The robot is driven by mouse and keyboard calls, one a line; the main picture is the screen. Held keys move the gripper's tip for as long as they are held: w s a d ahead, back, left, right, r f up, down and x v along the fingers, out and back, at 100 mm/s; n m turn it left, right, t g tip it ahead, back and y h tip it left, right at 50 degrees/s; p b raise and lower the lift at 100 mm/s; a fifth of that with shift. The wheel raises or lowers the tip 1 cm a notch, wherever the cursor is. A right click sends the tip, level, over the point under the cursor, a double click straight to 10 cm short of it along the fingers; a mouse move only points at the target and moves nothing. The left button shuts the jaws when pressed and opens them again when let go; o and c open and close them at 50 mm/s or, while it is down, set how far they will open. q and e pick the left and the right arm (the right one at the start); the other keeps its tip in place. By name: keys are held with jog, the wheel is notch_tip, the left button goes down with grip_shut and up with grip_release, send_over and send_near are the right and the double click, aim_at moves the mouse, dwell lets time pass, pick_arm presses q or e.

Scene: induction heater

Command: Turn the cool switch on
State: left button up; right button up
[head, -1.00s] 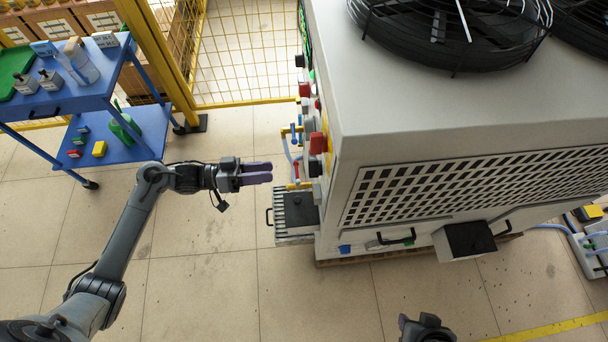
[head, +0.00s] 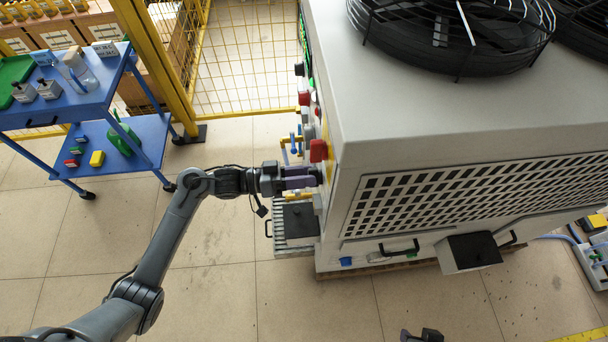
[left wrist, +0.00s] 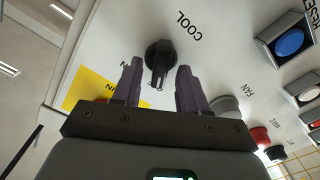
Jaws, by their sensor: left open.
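The cool switch (left wrist: 159,58) is a black rotary knob on the light panel, with the word COOL printed beside it in the left wrist view. My left gripper (left wrist: 158,82) is open, with its two purple fingers on either side of the knob and apart from it. In the head view my left gripper (head: 300,177) is at the control side of the large grey machine (head: 400,120), and the knob is hidden there.
A grey FAN button (left wrist: 225,106), a red button (left wrist: 261,137) and a blue RESET button (left wrist: 289,42) sit to the right of the knob. A yellow label (left wrist: 92,88) is at left.

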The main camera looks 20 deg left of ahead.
pick_arm(q)
jog(key=shift+d, duration=0.1)
grip_shut()
jog(key=shift+m, duration=0.4)
jog(key=m, duration=0.7)
jog(key=m+b, duration=0.1)
jog(key=m, duration=0.3)
jog(key=shift+s+d, duration=0.15)
jog(key=shift+s, duration=0.1)
dwell(0.5)
